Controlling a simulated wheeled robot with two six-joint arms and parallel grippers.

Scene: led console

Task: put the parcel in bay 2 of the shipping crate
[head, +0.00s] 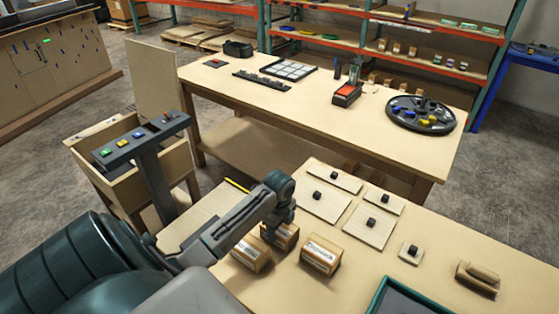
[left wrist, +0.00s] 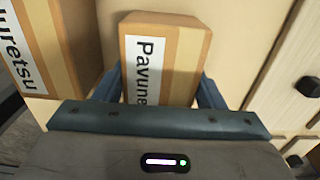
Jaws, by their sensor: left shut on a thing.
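My left gripper (head: 282,222) points down over the near table and is shut on a small cardboard parcel (head: 286,238). In the left wrist view the gripper (left wrist: 160,90) has a finger on each side of this parcel (left wrist: 183,60), whose white label reads "Pavune". A second parcel (head: 251,254) stands close by on the left; its label reads "Juretsu" in the left wrist view (left wrist: 42,50). A third parcel (head: 321,256) stands to the right. I cannot make out a shipping crate with numbered bays. My right gripper is out of view.
Flat wooden panels with black knobs (head: 326,203) lie right of the parcels. A teal-edged tray (head: 383,289) is at the front edge, and a wooden block (head: 478,278) lies further right. A post with coloured buttons (head: 134,138) stands left before an open wooden bin (head: 88,172).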

